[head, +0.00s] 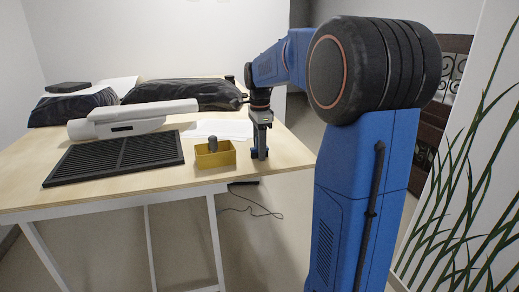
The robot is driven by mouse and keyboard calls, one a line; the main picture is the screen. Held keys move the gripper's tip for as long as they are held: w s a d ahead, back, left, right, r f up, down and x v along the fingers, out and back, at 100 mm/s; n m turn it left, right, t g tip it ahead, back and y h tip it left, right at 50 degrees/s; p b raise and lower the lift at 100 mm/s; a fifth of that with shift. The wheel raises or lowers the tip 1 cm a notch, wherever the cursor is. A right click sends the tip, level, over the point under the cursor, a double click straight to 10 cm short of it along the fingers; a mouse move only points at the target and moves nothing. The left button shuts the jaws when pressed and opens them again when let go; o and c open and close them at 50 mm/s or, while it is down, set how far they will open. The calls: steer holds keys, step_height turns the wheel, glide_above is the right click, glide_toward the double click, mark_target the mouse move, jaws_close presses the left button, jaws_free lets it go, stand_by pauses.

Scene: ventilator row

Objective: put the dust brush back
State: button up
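A small yellow open box (215,160) stands near the table's front edge, right of the black grille. A dark grey upright knob (212,144) rises out of it; it may be the dust brush's handle, but I cannot tell at this size. My gripper (259,154) points straight down just right of the yellow box, low over the table's right part. Its fingers look close together, and whether anything is between them is too small to tell. No other thing is clearly a dust brush.
A black slatted grille (115,158) lies on the wooden table (285,150) at front left. Behind it are a white device (135,118), a white sheet (218,128) and black bags (185,93). A cable (255,203) lies on the floor. The table's right corner is bare.

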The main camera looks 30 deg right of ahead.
step_height(320, 180, up, 12)
steer(key=shift+r, duration=0.15)
stand_by(0.5)
steer(key=s+a+f+n+t, duration=0.1)
steer(key=s+a+f+n, duration=0.4)
steer(key=s, duration=0.5)
steer(key=s+a+f+n+t, duration=0.2)
steer(key=s+a+f+n, duration=0.3)
steer(key=s+f+n, duration=0.3)
steer(key=s+a+f+n+t, duration=0.1)
steer(key=s+a+f+n, duration=0.4)
steer(key=s+n, duration=0.3)
steer(key=s+f, duration=0.1)
steer(key=s, duration=0.3)
steer(key=shift+a+f+t, duration=0.35)
steer(key=shift+a+t, duration=0.05)
steer(key=shift+s, duration=0.1)
